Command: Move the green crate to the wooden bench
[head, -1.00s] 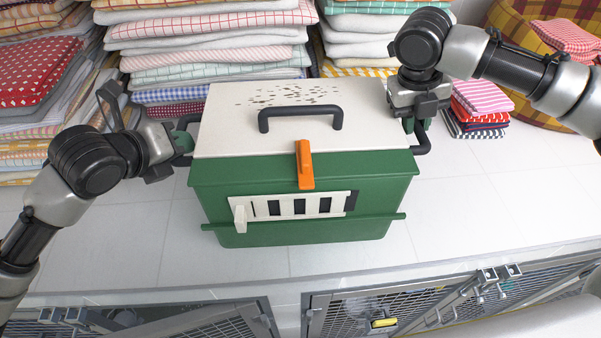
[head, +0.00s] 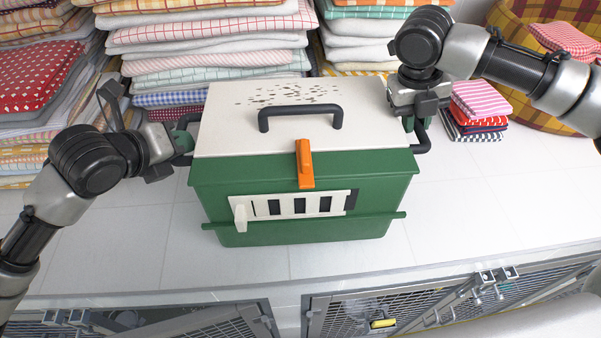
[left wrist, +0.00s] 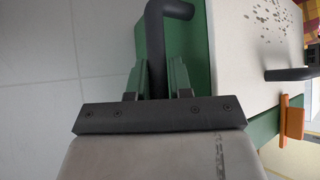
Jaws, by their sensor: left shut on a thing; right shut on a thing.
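The green crate (head: 300,190) has a white lid (head: 230,125) with a black top handle, an orange latch (head: 304,164) and a white slotted panel on its front. It sits level over the white tiled counter; I cannot tell if its base touches. My left gripper (head: 184,140) is shut on the black side handle at its left. In the left wrist view the fingers (left wrist: 157,80) close around that handle (left wrist: 156,45). My right gripper (head: 415,122) is shut on the matching handle at its right. The wooden bench is not recognisable in these views.
Tall stacks of folded towels (head: 210,50) stand right behind the crate, with more at the left (head: 40,90). A small towel pile (head: 478,105) and a plaid basket (head: 525,65) are at the back right. Wire kennel doors (head: 380,312) lie below the counter's front edge. The counter (head: 480,200) is clear at right.

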